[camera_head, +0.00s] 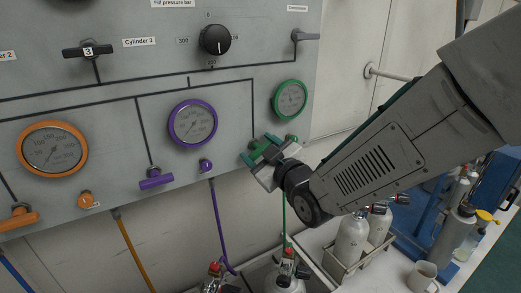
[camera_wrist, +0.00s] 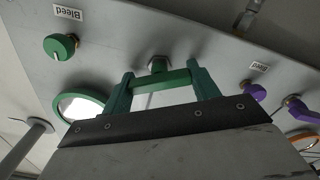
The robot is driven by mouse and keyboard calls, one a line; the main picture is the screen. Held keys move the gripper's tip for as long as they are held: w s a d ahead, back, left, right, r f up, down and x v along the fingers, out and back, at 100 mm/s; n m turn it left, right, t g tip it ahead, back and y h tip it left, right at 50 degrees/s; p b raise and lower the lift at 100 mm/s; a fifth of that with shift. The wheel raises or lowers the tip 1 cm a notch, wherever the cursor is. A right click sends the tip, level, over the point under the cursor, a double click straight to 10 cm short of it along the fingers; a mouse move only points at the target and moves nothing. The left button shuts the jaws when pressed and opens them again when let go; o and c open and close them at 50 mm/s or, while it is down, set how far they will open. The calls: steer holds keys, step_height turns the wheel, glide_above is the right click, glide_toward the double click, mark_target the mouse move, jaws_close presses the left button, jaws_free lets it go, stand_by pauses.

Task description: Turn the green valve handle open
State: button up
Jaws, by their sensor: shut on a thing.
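The green valve handle (camera_wrist: 163,80) is a short bar in front of a metal stem on the grey panel, seen in the wrist view. My gripper (camera_wrist: 164,76) is shut on it, with one green finger at each end of the bar. In the head view my gripper (camera_head: 264,151) is at the panel's lower right, below the green-rimmed gauge (camera_head: 290,98). There the fingers largely hide the handle, and its turn angle is hard to tell. The gauge's rim also shows partly behind my gripper in the wrist view (camera_wrist: 61,108).
A green bleed knob (camera_wrist: 59,47) sits close to the handle. A purple valve handle (camera_head: 156,179) and purple knob (camera_head: 205,165) are to the left in the head view. Cylinders (camera_head: 351,238) and a mug (camera_head: 421,276) stand below. Hoses hang under the panel.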

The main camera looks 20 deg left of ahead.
steer(key=n, duration=0.5)
steer(key=shift+s+f+n, duration=0.1)
steer(key=shift+n, duration=0.2)
steer(key=shift+f+n, duration=0.1)
steer(key=shift+n, duration=2.2)
steer(key=o, duration=1)
steer(key=shift+v, duration=3.85)
